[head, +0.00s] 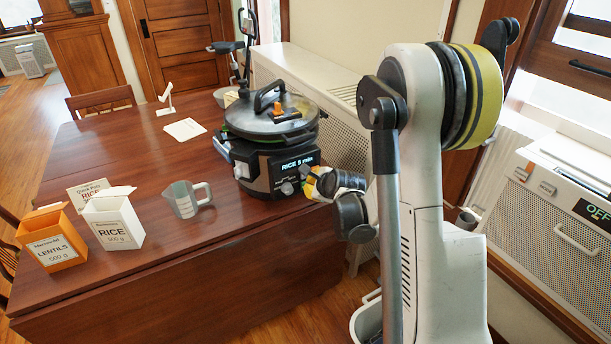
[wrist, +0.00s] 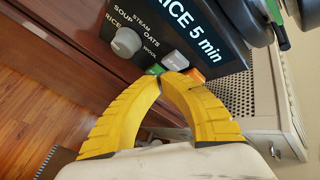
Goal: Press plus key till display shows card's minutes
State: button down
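The black pressure cooker (head: 262,172) stands at the table's right end. Its lit display (head: 297,164) reads "RICE 5 min", also in the wrist view (wrist: 190,22). The wrist view shows a grey dial (wrist: 126,42), a pale key (wrist: 175,60), a green key (wrist: 155,69) and an orange key (wrist: 197,75); I cannot read a plus sign on any. My gripper (wrist: 164,77) has its yellow fingertips together just below the keys, with nothing between them; contact is unclear. The card (head: 88,193) stands behind the rice box, partly hidden, its minutes not legible.
The rice box (head: 114,222), the orange lentils box (head: 52,243) and a measuring jug (head: 183,200) stand on the table (head: 150,270) left of the cooker. A white paper (head: 185,129) lies farther back. A perforated radiator cover (head: 345,140) is close behind the cooker.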

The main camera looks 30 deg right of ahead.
jog(key=shift+w, duration=0.2)
jog(key=shift+w, duration=0.2)
jog(key=shift+w, duration=0.45)
dwell(0.8)
jog(key=shift+s, duration=0.1)
jog(key=shift+s+b, duration=0.35)
jog(key=shift+s, duration=0.4)
jog(key=s+b, duration=0.1)
jog(key=s, duration=0.4)
dwell(0.4)
dwell(0.7)
